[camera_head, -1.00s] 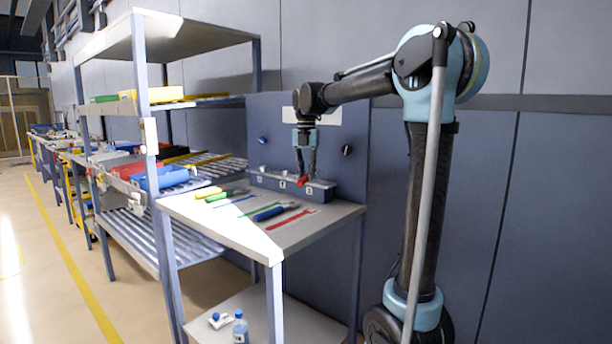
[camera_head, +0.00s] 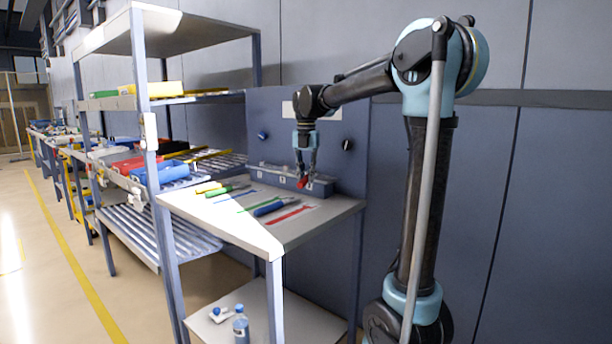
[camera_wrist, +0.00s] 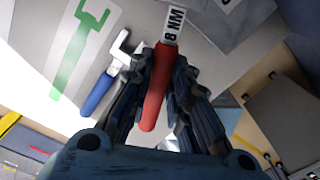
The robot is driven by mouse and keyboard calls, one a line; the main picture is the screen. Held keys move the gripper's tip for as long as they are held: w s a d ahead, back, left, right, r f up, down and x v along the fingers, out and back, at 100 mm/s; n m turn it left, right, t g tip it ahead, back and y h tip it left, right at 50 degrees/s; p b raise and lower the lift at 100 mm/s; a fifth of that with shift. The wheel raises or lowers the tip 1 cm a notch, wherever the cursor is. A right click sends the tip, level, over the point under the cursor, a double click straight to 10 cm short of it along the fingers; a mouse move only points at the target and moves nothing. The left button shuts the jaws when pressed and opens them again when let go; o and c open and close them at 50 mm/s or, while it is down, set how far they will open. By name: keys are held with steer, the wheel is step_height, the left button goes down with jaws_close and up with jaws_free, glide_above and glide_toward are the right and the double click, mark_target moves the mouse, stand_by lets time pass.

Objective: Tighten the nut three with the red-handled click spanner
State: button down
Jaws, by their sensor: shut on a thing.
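The red-handled click spanner (camera_head: 303,182) is held between the fingers of my gripper (camera_head: 305,176), which is shut on it. In the wrist view its red handle (camera_wrist: 156,92) runs between the two fingers (camera_wrist: 157,75), with a white "8 NM" label at its far end. Its head is not clear in either view. The grey-blue block (camera_head: 272,181) with numbered white labels stands at the back of the bench. My gripper is over the block's right part, near the label at that end. The nuts are too small to tell apart, and contact with nut three cannot be seen.
A back panel (camera_head: 340,112) with knobs rises behind the block. A shelf rack (camera_head: 145,75) stands left. A bottle (camera_head: 241,327) is on the lower shelf.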

steer(key=shift+a, duration=0.1)
stand_by(0.3)
steer(key=shift+w+a+m, duration=0.2)
steer(key=shift+a+m, duration=0.35)
steer(key=shift+m, duration=0.25)
steer(key=shift+a, duration=0.1)
steer(key=shift+w+a+m, duration=0.25)
steer(key=shift+a+m, duration=0.25)
steer(key=shift+m, duration=0.2)
steer(key=shift+a, duration=0.1)
stand_by(0.3)
steer(key=shift+w+a+m, duration=0.1)
steer(key=shift+w+m, duration=0.05)
steer(key=shift+m, duration=0.15)
steer(key=shift+w+a+m, duration=0.2)
steer(key=shift+a+m, duration=0.15)
steer(key=shift+m, duration=0.15)
steer(key=shift+w+a, duration=0.1)
